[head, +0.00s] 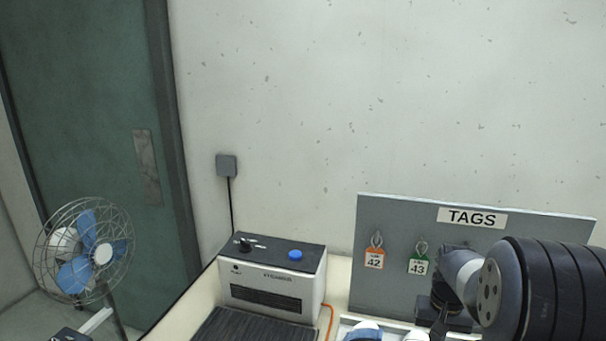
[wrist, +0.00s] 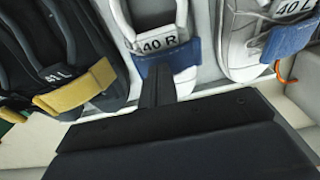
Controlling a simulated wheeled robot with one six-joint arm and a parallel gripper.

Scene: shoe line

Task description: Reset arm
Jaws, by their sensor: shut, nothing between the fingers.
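My gripper (wrist: 160,75) is shut and empty in the wrist view, its dark fingers together over the strap of a white shoe (wrist: 150,15) marked 40 R. I cannot tell whether they touch it. A white shoe (wrist: 237,40) marked 40 L with a blue strap lies to the right. A black shoe (wrist: 85,35) marked 41 L with a yellow strap lies to the left. In the head view my arm reaches in from the right, in front of the tag board (head: 400,215); the gripper is only partly visible there.
An orange tag 42 (head: 374,259) and a green tag 43 (head: 419,266) hang on the board. A white machine with a blue button (head: 295,255) stands left of it, an orange cable beside it. A fan (head: 85,250) stands at the far left by a green door (head: 90,110).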

